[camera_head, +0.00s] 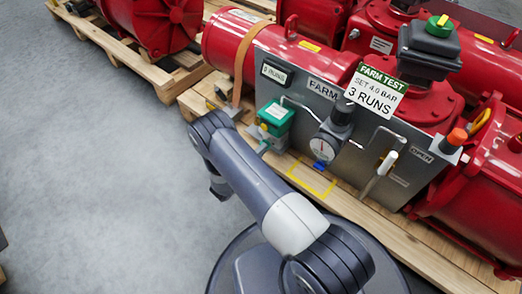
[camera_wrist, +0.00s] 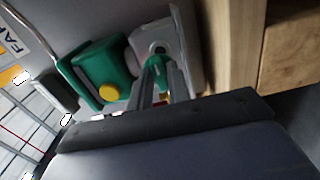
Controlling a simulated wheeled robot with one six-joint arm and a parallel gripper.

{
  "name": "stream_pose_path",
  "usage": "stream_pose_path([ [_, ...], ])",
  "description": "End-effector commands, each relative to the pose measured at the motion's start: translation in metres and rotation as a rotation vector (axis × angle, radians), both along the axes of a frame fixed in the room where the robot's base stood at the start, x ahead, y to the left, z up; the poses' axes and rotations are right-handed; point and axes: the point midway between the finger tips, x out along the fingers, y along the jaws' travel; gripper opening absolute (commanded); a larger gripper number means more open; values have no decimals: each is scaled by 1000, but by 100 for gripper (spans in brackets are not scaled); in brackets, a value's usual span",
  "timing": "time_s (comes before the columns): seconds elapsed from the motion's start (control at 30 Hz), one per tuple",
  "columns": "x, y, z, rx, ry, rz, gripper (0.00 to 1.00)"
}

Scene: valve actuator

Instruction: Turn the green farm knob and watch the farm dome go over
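The green farm knob (camera_wrist: 154,68) shows in the wrist view on a grey mount, between my two gripper fingers (camera_wrist: 161,75). The fingers stand apart around it; I cannot tell whether they press on it. In the head view a green box (camera_head: 276,117) with a yellow button sits on the grey FARM panel (camera_head: 310,92); the same box (camera_wrist: 104,75) is left of the fingers in the wrist view. My arm hides most of my gripper in the head view. The farm dome (camera_head: 439,26), green with a yellow bar, tops a black housing at upper right.
A gauge (camera_head: 322,147), a lever with a white grip (camera_head: 388,162) and thin tubing sit on the panel to the right. A FARM TEST sign (camera_head: 376,91) reads "SET 4.0 BAR, 3 RUNS". Red actuators stand on wooden pallets (camera_head: 357,207). The floor (camera_head: 110,190) at left is clear.

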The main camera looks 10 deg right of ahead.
Motion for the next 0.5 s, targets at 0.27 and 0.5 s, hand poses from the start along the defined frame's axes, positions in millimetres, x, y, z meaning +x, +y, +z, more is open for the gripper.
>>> stream_pose_path([
  [0.27, 1, 0, 1, 0, -1, 0, 34],
  [0.5, -1, 4, 2, 0, -1, 1, 34],
])
